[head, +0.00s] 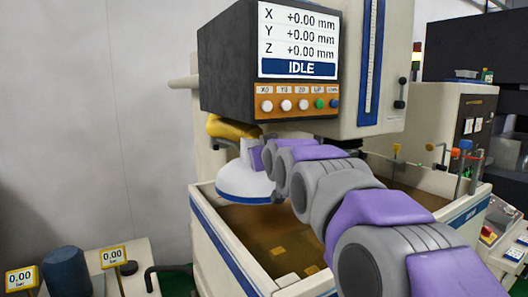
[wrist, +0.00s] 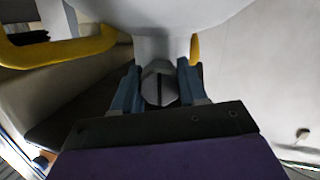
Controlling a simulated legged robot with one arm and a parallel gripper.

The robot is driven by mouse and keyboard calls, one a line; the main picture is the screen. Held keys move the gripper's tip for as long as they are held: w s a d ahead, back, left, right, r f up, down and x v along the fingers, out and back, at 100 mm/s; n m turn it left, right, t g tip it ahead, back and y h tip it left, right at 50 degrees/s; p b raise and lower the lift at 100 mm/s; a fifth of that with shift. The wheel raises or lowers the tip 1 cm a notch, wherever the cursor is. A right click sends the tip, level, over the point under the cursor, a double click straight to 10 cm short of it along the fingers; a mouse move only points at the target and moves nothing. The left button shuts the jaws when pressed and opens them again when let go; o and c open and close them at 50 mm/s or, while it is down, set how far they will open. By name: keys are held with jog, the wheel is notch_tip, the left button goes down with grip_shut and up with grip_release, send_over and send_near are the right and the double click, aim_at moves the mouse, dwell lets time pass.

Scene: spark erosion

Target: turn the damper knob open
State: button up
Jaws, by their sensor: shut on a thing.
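The damper knob (wrist: 160,88) is a grey, faceted knob with a dark slot that looks upright in the wrist view. It sits under a white hood (wrist: 160,18). My gripper (wrist: 158,84) has its two blue fingers on either side of the knob, shut on it. A small yellow tab (wrist: 194,50) shows just above the right finger. In the head view the white hood (head: 243,180) with a blue rim hangs over the tank, and my arm reaches to it. The knob and fingers are hidden there behind my arm.
A yellow curved duct or handle (wrist: 60,52) is at the left of the wrist view. In the head view, a tank (head: 228,250) of brown liquid lies below, and a dark display box (head: 228,70) reading IDLE stands above. Gauges (head: 113,257) are at lower left.

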dwell(0.4)
jog(key=o, duration=0.7)
jog(key=shift+o, duration=0.4)
jog(key=shift+w+a, duration=0.1)
jog(key=shift+a, duration=0.15)
jog(key=p+v, duration=0.1)
jog(key=v, duration=1.6)
jog(key=shift+p, duration=0.3)
jog(key=shift+f, duration=0.15)
